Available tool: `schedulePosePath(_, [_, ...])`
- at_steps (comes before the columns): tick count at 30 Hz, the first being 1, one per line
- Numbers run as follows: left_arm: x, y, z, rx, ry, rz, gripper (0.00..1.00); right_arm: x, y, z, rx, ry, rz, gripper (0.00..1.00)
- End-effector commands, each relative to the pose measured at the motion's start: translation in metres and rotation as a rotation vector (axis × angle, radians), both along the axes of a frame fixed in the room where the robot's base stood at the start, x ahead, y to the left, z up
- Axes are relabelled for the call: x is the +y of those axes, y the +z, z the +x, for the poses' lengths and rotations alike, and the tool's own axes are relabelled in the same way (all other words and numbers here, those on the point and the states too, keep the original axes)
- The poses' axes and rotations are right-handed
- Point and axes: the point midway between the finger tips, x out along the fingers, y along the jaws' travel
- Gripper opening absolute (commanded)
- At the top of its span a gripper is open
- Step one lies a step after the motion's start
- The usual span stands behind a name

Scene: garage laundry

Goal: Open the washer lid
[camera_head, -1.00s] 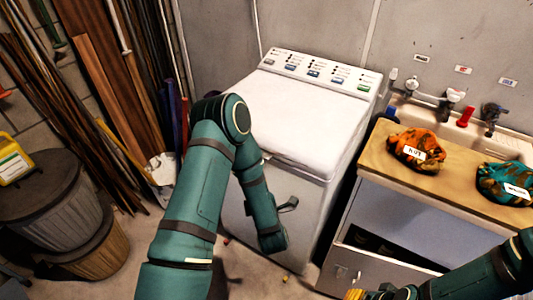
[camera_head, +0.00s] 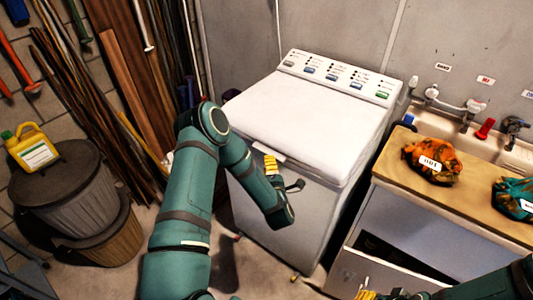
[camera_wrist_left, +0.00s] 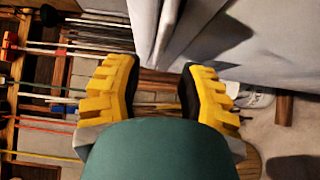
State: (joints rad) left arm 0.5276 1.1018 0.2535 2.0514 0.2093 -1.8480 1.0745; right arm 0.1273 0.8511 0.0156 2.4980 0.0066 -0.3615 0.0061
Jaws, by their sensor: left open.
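The white washer (camera_head: 300,205) stands against the back wall. Its lid (camera_head: 300,115) is down and flat on top. My left gripper (camera_head: 270,164) is at the lid's front edge, left of the middle, and mostly hidden behind my left forearm; only a yellow finger pad shows. In the left wrist view its two yellow fingers (camera_wrist_left: 160,85) are wide apart with nothing held, and a pale panel edge comes down from the top toward the gap between them. I cannot tell whether a finger touches the lid. My right gripper (camera_head: 368,295) is partly in view at the bottom edge.
A counter (camera_head: 400,172) with orange (camera_head: 432,162) and teal (camera_head: 515,199) cloth bundles stands right of the washer. Dark bins (camera_head: 65,190) with a yellow jug (camera_head: 32,150) and leaning boards (camera_head: 125,85) are at the left.

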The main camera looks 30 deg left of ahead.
Motion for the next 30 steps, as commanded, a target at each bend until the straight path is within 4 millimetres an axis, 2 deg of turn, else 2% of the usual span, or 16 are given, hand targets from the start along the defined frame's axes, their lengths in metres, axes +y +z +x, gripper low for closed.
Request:
schedulePosePath(3, [0.016, 0.001, 0.017, -0.003, 0.003, 0.003, 0.39, 0.000, -0.001, 0.000, 0.001, 0.000, 0.000, 0.47])
schedulePosePath(9, [0.033, 0.000, 0.037, -0.002, 0.002, 0.001, 0.39, 0.000, -0.002, -0.001, 0.002, 0.002, 0.000, 0.47])
schedulePosePath(22, [0.039, 0.000, 0.045, 0.001, 0.001, 0.001, 0.39, 0.000, -0.002, -0.001, 0.002, 0.002, 0.000, 0.47])
schedulePosePath(23, [0.039, 0.000, 0.045, 0.001, 0.001, 0.001, 0.42, 0.000, -0.002, -0.001, 0.002, 0.002, 0.000, 0.47])
schedulePosePath(24, [0.039, 0.000, 0.045, 0.001, 0.001, 0.001, 0.28, 0.000, -0.002, -0.001, 0.002, 0.002, 0.000, 0.47])
schedulePosePath(26, [0.039, 0.000, 0.045, 0.000, 0.001, 0.000, 0.07, 0.000, -0.002, -0.001, 0.002, 0.002, 0.000, 0.47])
schedulePosePath(27, [0.039, 0.000, 0.045, 0.000, 0.001, 0.000, 0.00, 0.000, -0.002, -0.001, 0.002, 0.002, 0.000, 0.47])
schedulePosePath(30, [0.039, 0.000, 0.045, 0.000, 0.001, 0.000, 0.00, 0.000, -0.002, -0.001, 0.002, 0.002, 0.000, 0.47])
